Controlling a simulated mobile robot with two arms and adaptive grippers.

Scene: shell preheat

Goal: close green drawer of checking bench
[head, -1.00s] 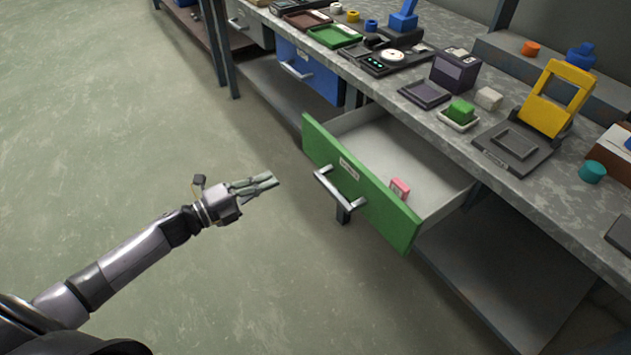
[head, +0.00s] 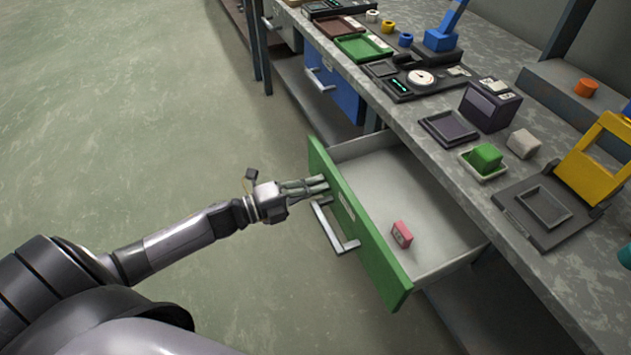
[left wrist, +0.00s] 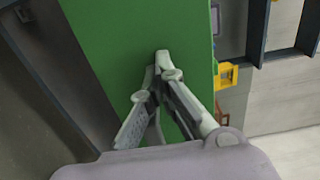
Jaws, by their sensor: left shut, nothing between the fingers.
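The green drawer (head: 375,254) of the checking bench (head: 447,160) stands pulled out, with a silver bar handle (head: 333,226) on its front. A pink block (head: 402,234) lies inside on the pale drawer floor. My left gripper (head: 322,184) is shut and empty, its fingertips at the drawer front near the handle's far end. In the left wrist view the closed fingers (left wrist: 161,62) point at the green front (left wrist: 120,35); I cannot tell whether they touch it. My right gripper is not in view.
A blue drawer (head: 333,83) further along is shut. The benchtop holds trays, a gauge (head: 420,80), a dark box (head: 489,106), a green block (head: 486,157) and a yellow-framed fixture (head: 594,160). The floor (head: 150,130) on the left is clear.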

